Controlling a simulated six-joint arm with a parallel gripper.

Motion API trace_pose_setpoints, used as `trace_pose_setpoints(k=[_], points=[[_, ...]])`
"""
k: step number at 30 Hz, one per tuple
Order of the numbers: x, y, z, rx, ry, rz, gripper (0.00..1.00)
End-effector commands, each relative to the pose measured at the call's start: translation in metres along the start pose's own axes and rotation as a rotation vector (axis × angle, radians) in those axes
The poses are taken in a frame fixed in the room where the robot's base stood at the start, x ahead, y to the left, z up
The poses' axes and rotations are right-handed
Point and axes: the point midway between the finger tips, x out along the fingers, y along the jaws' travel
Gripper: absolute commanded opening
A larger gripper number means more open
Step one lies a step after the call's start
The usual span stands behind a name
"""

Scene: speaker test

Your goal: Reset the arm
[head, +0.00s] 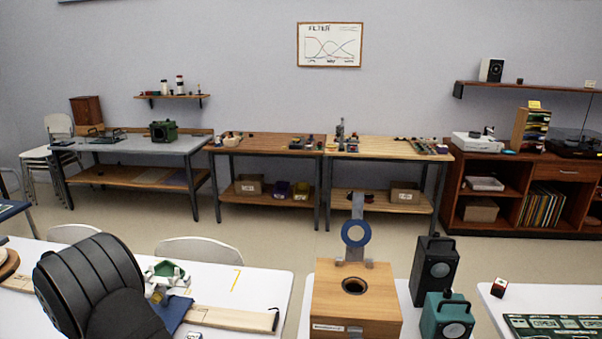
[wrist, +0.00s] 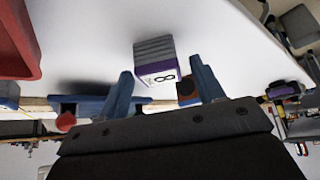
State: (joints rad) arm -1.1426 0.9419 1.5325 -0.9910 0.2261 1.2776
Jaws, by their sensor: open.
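My gripper (wrist: 160,68) shows in the wrist view as a dark body with two blue fingers spread apart, with nothing seen clamped between them. A small grey, white and purple block (wrist: 155,62) marked with an 8 stands on the white table beyond the fingers, and lies between them in the picture. I cannot tell its exact distance from the fingertips. In the head view, a large black ribbed form (head: 90,285) at lower left looks like part of my arm. It hides part of the table, and the fingertips are not clear there.
The white table (head: 262,285) carries a wooden strip (head: 235,319) and a green-and-white item (head: 168,272) beside the black form. Further right stand a wooden box with a hole (head: 335,305), a black speaker (head: 433,265) and a teal speaker (head: 445,318). A red tray-like object (wrist: 15,40) is at wrist-view left.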

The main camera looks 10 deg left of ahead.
Motion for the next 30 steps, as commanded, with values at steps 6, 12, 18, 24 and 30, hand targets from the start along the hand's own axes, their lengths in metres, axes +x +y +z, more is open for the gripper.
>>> trace_pose_setpoints(k=[6, 12, 18, 24, 30], points=[[-0.033, 0.0, -0.001, 0.0, 0.002, -0.001, 0.61], [-0.063, 0.0, -0.001, 0.001, 0.003, -0.001, 0.61], [-0.092, -0.001, -0.001, 0.0, 0.003, -0.002, 0.61], [-0.097, 0.001, 0.001, -0.001, -0.003, 0.002, 0.61], [-0.067, 0.0, 0.001, -0.001, -0.002, 0.001, 0.61]])
